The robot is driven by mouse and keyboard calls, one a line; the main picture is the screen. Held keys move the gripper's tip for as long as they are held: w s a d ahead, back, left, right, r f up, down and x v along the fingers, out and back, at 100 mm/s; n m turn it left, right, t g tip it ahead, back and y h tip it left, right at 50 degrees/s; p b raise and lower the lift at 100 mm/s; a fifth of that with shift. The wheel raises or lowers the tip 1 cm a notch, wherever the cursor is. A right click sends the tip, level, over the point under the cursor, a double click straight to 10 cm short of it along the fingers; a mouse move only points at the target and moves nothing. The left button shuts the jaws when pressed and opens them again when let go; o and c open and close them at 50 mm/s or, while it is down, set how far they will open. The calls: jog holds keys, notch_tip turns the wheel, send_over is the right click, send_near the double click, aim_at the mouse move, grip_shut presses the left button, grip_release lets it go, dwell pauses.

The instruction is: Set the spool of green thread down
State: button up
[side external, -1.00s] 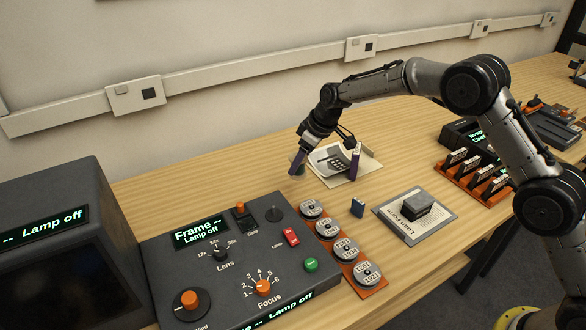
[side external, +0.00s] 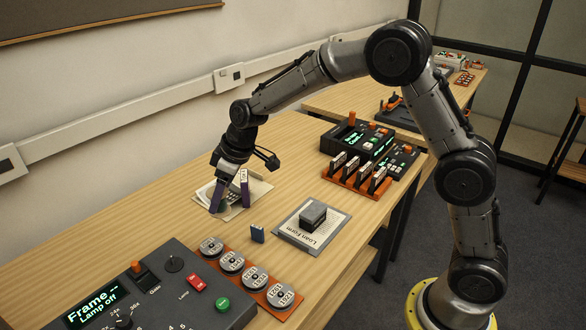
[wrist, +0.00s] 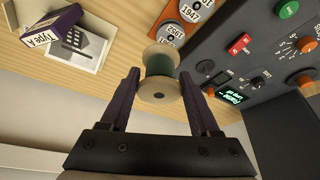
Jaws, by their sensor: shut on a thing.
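The spool of green thread (wrist: 161,80) has pale flanges and a dark green winding. In the wrist view it sits between the two dark purple fingers of my gripper (wrist: 160,82), which is shut on it. In the side view my gripper (side external: 219,204) points down low over the wooden table, beside a sheet with a telephone picture (side external: 257,190). The spool is small and mostly hidden by the fingers there. I cannot tell whether its underside touches the table.
A purple box marked Type A (wrist: 52,26) is by the picture. A small blue item (side external: 257,234) stands nearby. A Loan Form board (side external: 292,235) carries a dark block (side external: 313,214). An orange rack of round cans (side external: 231,262) and a control panel (side external: 150,300) are nearer the camera.

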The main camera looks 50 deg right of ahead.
jog(key=s+d+m+h, duration=0.25)
jog(key=d+m, duration=0.25)
jog(key=d, duration=1.4)
jog(key=s+d+m+h, duration=0.25)
jog(key=d+m, duration=0.25)
jog(key=d, duration=1.5)
jog(key=shift+y, duration=0.5)
jog(key=w+d+f, duration=0.2)
jog(key=w+f, duration=0.1)
jog(key=w+d+f, duration=0.3)
jog(key=w, duration=0.1)
jog(key=w+d+f, duration=0.2)
jog(key=w+f, duration=0.1)
jog(key=shift+w+d+f, duration=0.25)
jog(key=shift+w+f, duration=0.05)
jog(key=shift+f, duration=1.55)
jog(key=shift+f, duration=0.1)
jog(key=o, duration=1.4)
jog(key=shift+c, duration=0.2)
